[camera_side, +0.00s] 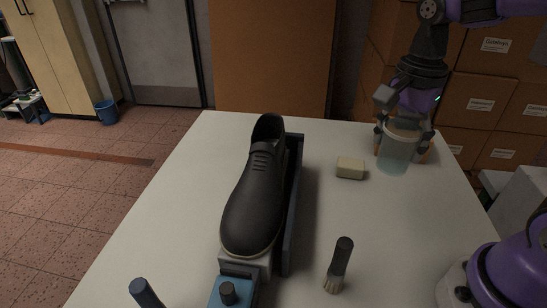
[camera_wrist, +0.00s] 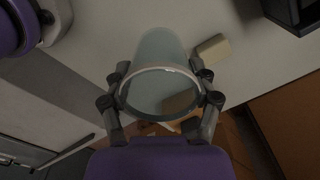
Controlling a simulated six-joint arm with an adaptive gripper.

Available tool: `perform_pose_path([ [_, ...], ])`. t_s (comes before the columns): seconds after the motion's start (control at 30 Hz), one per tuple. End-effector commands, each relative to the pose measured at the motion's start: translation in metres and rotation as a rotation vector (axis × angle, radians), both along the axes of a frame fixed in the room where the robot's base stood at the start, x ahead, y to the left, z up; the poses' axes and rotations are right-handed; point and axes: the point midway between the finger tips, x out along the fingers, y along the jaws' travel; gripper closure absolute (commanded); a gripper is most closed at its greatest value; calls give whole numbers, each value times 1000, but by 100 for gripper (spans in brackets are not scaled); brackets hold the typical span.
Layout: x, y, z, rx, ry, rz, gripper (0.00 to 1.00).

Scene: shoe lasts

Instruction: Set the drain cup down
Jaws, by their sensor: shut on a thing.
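The drain cup (camera_side: 395,150) is a translucent greyish cup with a pale rim, at the far right part of the white table. My gripper (camera_side: 402,142) is shut on it, one finger on each side. In the wrist view the cup (camera_wrist: 156,50) shows with its round rim toward the camera, between the fingers of my gripper (camera_wrist: 160,92). The cup looks upright in the side view. I cannot tell whether its base touches the table.
A pale yellow block (camera_side: 350,168) lies left of the cup. A black shoe (camera_side: 254,200) rests on a fixture (camera_side: 291,205) mid-table. The white table (camera_side: 410,235) is clear between the cup and brush. Cardboard boxes (camera_side: 480,105) stand behind.

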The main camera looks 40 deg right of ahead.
Motion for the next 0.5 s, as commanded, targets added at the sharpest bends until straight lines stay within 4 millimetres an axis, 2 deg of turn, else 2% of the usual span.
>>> perform_pose_path([
  [0.1, 15, 5, 7, 0, 0, 380, 63],
  [0.3, 36, 14, 18, 0, 0, 969, 63],
  [0.4, 43, 18, 21, 0, 0, 1187, 63],
  [0.5, 48, 20, 23, 1, 1, 1334, 63],
])
